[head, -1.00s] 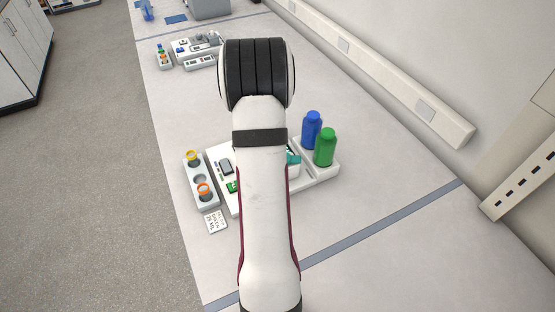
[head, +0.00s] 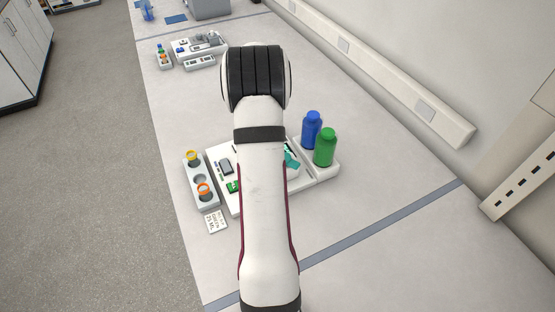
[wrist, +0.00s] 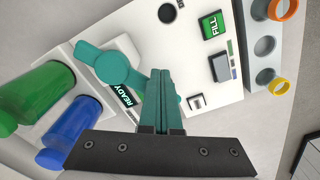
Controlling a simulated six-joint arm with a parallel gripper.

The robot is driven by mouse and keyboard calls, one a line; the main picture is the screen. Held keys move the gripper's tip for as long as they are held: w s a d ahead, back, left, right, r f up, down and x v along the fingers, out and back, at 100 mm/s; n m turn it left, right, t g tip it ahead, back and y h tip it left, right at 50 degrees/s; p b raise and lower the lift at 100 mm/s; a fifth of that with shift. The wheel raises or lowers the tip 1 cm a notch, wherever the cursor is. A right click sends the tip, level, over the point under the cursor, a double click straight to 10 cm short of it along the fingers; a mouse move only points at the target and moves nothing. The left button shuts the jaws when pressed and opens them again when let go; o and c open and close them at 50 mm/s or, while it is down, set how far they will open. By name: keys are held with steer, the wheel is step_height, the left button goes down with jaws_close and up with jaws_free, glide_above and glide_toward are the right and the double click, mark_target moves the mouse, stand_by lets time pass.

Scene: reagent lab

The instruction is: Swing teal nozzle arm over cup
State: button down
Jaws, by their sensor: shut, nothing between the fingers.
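The teal nozzle arm (wrist: 112,67) shows in the wrist view, left of my fingers, with a round hub and a bar reaching to the upper left. In the head view a piece of the teal nozzle arm (head: 291,160) shows just right of my arm. My gripper (wrist: 163,73) has its teal fingers shut and empty, beside the nozzle arm's right side; I cannot tell whether they touch. The head view hides the gripper behind my arm. A yellow-rimmed cup (wrist: 277,86) and an orange-rimmed cup (wrist: 284,8) stand in the rack (wrist: 256,72), clear of the nozzle arm.
The white dispenser (wrist: 190,50) has a green FILL label (wrist: 212,25), a READY display (wrist: 123,95) and a grey pad (wrist: 220,68). A blue bottle (head: 311,130) and a green bottle (head: 325,148) stand beside it. The bench right of the bottles is clear.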

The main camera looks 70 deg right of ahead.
steer(key=shift+d, duration=0.45)
steer(key=shift+a, duration=0.1)
steer(key=shift+w+a, duration=0.25)
steer(key=shift+a, duration=0.2)
step_height(320, 180, up, 7)
stand_by(0.5)
